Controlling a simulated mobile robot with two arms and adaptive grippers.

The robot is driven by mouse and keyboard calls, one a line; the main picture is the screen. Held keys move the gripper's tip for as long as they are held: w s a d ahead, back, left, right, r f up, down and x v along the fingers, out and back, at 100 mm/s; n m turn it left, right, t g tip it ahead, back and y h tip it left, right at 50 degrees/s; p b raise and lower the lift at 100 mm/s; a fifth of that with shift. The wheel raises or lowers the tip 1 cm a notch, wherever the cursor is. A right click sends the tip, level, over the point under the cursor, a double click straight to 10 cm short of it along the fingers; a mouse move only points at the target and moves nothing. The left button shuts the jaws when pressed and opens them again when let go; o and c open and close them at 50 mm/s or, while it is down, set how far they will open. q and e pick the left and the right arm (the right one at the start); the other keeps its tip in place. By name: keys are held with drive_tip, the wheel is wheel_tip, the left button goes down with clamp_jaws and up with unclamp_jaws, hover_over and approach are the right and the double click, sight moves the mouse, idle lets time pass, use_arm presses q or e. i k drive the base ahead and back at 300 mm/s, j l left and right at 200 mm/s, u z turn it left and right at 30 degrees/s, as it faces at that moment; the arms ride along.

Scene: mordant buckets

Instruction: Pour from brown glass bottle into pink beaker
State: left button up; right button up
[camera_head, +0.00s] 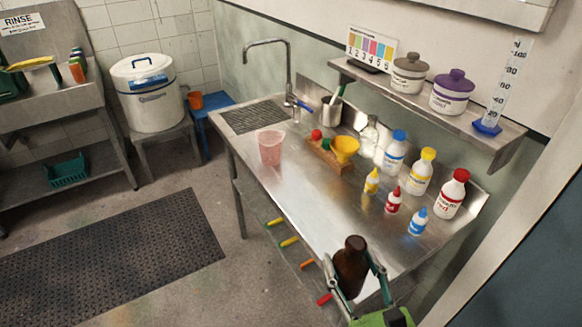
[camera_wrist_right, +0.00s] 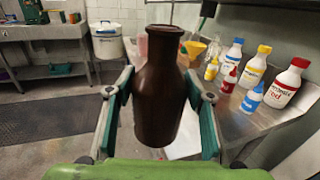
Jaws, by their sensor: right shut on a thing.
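The brown glass bottle (camera_head: 351,265) is at the near right end of the steel counter. My right gripper (camera_head: 362,275) is shut on it, with a finger on each side. In the right wrist view the bottle (camera_wrist_right: 160,95) stands about upright between the two fingers of the gripper (camera_wrist_right: 160,100). It appears held up off the counter, at or past its near edge. The pink beaker (camera_head: 270,147) stands upright on the counter's left part, near the sink, well apart from the bottle. My left gripper is not in view.
The steel counter (camera_head: 290,190) has small dropper bottles and larger capped bottles (camera_head: 420,172) along its right side. A wooden block with a yellow funnel (camera_head: 344,149) stands behind the beaker. A wall shelf (camera_head: 430,103) overhangs the back. The counter's front middle is clear.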

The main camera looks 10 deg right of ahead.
sight(270, 141)
drive_tip(key=u, duration=0.9)
drive_tip(key=k+l+u, duration=0.1)
drive_tip(key=l+u, duration=0.25)
drive_tip(key=k+u, duration=0.15)
drive_tip(key=u, duration=0.2)
drive_tip(key=k+l+u, duration=0.15)
drive_tip(key=u, duration=0.25)
drive_tip(key=l, duration=0.1)
